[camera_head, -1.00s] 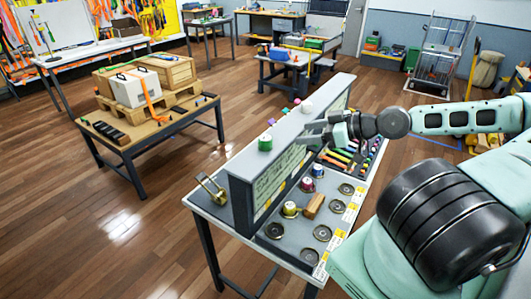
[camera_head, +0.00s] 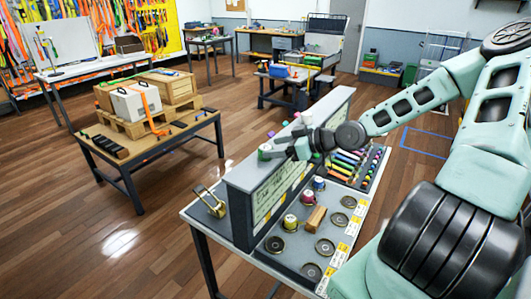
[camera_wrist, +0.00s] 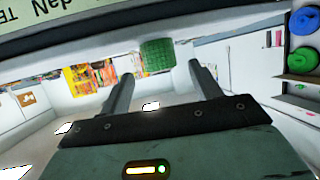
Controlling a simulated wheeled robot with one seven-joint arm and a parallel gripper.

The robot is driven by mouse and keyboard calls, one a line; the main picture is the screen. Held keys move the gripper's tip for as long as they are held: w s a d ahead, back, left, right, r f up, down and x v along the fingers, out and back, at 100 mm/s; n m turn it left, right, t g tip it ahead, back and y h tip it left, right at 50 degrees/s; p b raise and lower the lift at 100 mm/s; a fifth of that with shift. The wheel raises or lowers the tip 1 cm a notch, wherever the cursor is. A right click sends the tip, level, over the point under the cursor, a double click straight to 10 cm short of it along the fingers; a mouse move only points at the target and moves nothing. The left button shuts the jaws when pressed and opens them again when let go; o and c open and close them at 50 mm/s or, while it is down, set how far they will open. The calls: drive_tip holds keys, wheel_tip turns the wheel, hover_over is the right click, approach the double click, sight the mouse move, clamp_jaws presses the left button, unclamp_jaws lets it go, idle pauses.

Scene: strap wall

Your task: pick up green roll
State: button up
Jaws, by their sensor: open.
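The green roll (camera_head: 264,150) stands upright on top of the grey upright panel (camera_head: 240,184), near its front end. In the head view my gripper (camera_head: 276,148) is level with the panel's top, close to the right of the roll. In the wrist view, which looks upside down, the green roll (camera_wrist: 157,56) shows between the two fingertips of my gripper (camera_wrist: 161,70). The jaws are open, with a gap on both sides of the roll. I cannot tell how far the roll reaches in between the fingers.
A white spool (camera_head: 306,117) and small coloured pieces sit farther along the panel's top. The table below holds a red-and-white spool (camera_head: 290,222), a wooden block (camera_head: 315,218) and several round holders. A brass buckle (camera_head: 212,204) lies left of the panel.

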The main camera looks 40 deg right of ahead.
sight(266, 147)
drive_tip(key=shift+p+x, duration=1.15)
drive_tip(key=shift+x, duration=1.1)
drive_tip(key=shift+w+a+f, duration=0.2)
drive_tip(key=shift+w+a, duration=0.1)
drive_tip(key=shift+w, duration=0.2)
drive_tip(key=c, duration=1.1)
